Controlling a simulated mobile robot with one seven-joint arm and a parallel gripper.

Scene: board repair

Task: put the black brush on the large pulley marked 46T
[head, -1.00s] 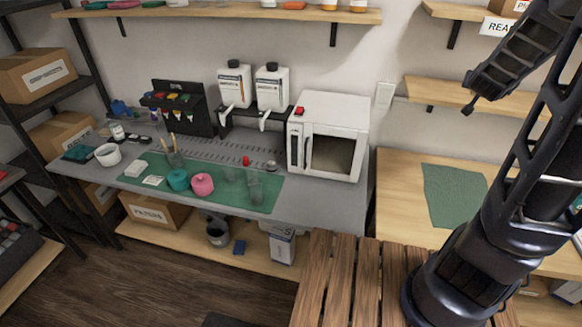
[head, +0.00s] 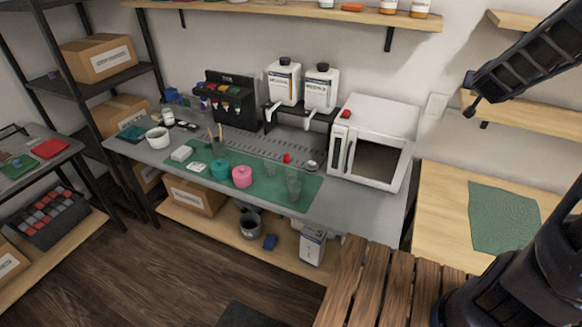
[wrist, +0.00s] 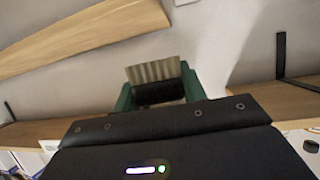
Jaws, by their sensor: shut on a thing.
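The black brush (wrist: 158,93) is between the green fingers of my gripper (wrist: 157,86) in the wrist view. Its dark body lies across the gap and its pale bristles (wrist: 152,71) point away from my wrist. My gripper is shut on it, held up in the air with wall and shelves behind. My gripper and the brush cannot be made out in the head view, where only part of my arm shows at the right. I cannot make out a large pulley marked 46T in either view.
A grey bench with a green mat (head: 258,192) carries a pink tub (head: 242,177), a teal tub (head: 220,169), cups and a white oven (head: 372,145). A slatted wooden surface (head: 372,290) is close in front. A black rack (head: 150,60) with boxes stands left. Open floor lies lower left.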

